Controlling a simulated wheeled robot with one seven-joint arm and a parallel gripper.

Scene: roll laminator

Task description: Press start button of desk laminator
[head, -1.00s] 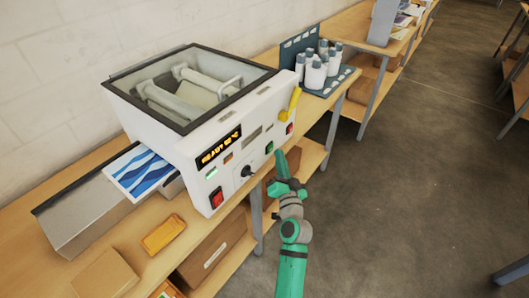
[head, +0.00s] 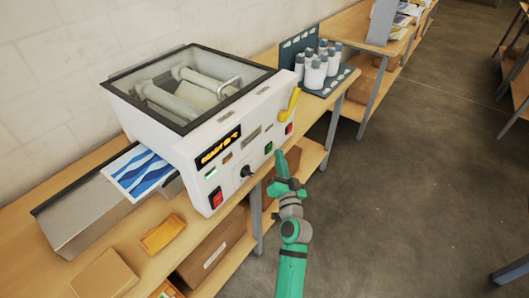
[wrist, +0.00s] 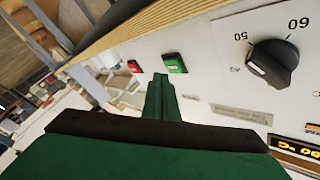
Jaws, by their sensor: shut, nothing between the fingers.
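The white desk laminator (head: 240,125) stands on a wooden bench with its control panel facing my arm. A green button (head: 269,148) is on the panel, right of a black dial (head: 245,171); the green button also shows in the wrist view (wrist: 174,63). A small red button (head: 289,128) is further right on the panel. My gripper (head: 278,154) is shut and empty, its fingertips close to the green button. In the wrist view the fingertips (wrist: 160,80) appear just beside and below the green button; I cannot tell whether they touch the panel.
A red rocker switch (head: 216,198) and an amber display (head: 218,148) are on the panel's left part. A yellow lever (head: 291,104) sticks out at its upper right. White bottles (head: 315,70) stand behind. The floor at right is clear.

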